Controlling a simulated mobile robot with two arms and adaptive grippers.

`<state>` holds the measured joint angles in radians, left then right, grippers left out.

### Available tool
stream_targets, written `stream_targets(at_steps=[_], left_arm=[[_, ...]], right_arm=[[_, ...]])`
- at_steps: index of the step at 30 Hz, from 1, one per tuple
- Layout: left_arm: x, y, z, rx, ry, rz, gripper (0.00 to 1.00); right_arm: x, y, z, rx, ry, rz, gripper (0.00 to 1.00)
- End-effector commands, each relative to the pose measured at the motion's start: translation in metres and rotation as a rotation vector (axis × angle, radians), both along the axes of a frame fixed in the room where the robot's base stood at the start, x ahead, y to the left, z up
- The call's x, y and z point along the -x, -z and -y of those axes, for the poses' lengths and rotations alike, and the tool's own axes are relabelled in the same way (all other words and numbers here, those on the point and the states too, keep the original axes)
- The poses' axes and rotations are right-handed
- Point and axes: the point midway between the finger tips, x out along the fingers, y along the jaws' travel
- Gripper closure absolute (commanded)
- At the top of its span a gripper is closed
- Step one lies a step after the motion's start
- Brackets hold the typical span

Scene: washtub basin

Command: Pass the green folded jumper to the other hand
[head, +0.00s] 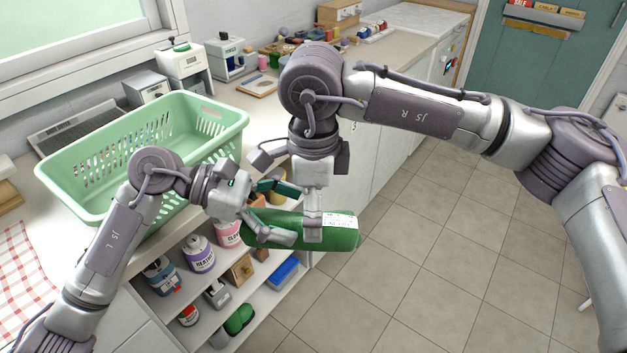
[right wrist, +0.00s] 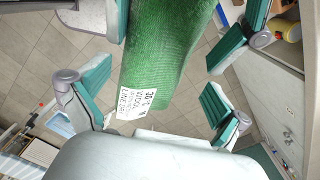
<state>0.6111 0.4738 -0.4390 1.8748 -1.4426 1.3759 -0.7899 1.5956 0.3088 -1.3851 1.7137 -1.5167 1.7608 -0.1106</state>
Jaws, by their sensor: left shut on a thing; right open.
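The green folded jumper (head: 338,232) is a long roll held level in the air in front of the counter. A white printed label (right wrist: 142,104) is on it. My left gripper (head: 278,217) is shut on the jumper's left end. My right gripper (head: 312,228) comes down from above at the jumper's middle, with one pale finger in front of it. In the right wrist view the jumper (right wrist: 165,50) lies between spread fingers with teal pads, with gaps on both sides. The right gripper's far fingers are partly hidden in the head view.
A green laundry basket (head: 75,185) stands on the counter at left. Below it are open shelves (head: 215,310) with tins and boxes. Small items and machines line the wall at the back. The tiled floor (head: 430,260) at right is clear.

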Motion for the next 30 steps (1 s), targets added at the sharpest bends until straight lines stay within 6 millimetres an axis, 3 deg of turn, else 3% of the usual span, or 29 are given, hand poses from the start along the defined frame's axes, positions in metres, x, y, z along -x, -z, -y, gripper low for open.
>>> stream_targets(at_steps=[7, 19, 29, 30], left_arm=[[0.000, -0.001, 0.000, 0.002, -0.001, 0.001, 0.60], [0.000, -0.001, 0.000, 0.002, -0.001, 0.001, 0.60], [0.000, -0.001, 0.000, 0.002, 0.000, 0.001, 0.60], [0.000, -0.001, 0.000, 0.002, 0.000, 0.001, 0.11]], right_arm=[[0.000, 0.031, 0.000, -0.001, 0.001, -0.002, 0.00], [0.000, 0.038, 0.000, -0.002, 0.000, -0.001, 0.00], [0.000, 0.038, 0.000, -0.002, 0.000, -0.001, 0.55], [0.000, 0.037, 0.000, -0.003, 0.000, 0.000, 0.60]])
